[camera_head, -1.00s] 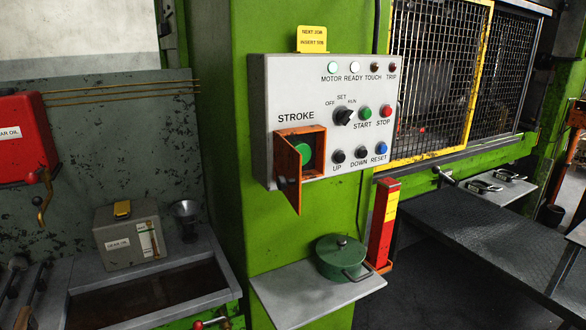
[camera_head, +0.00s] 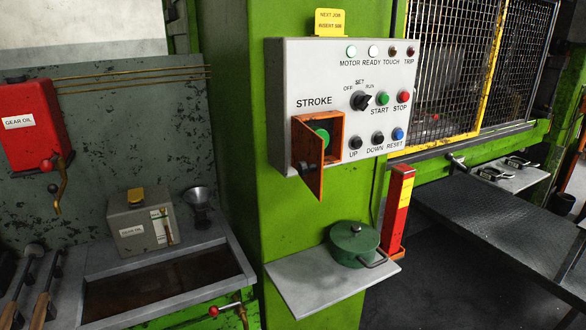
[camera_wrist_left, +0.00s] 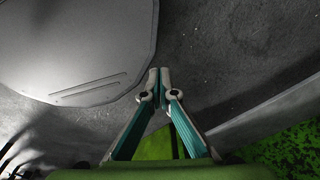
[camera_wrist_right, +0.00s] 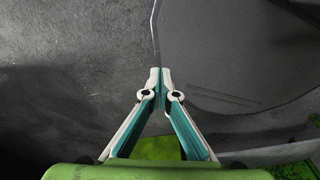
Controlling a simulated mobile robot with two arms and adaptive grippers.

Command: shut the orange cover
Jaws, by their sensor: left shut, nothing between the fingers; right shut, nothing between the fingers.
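The orange cover (camera_head: 313,173) hangs open, swung out toward me at the left side of its orange housing on the control panel (camera_head: 330,75). The green STROKE button (camera_head: 323,137) shows inside the housing. A dark knob (camera_head: 304,168) sits on the cover. Neither gripper shows in the head view. In the left wrist view my left gripper (camera_wrist_left: 160,75) is shut and empty, with grey floor beyond it. In the right wrist view my right gripper (camera_wrist_right: 160,75) is shut and empty, also over grey floor. Neither wrist view shows the cover.
A small shelf (camera_head: 300,285) with a green lidded pot (camera_head: 355,243) juts out below the panel. A red and yellow post (camera_head: 397,210) stands right of it. At the left are a grey oil box (camera_head: 142,230) and a red tank (camera_head: 32,122). Space before the panel looks clear.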

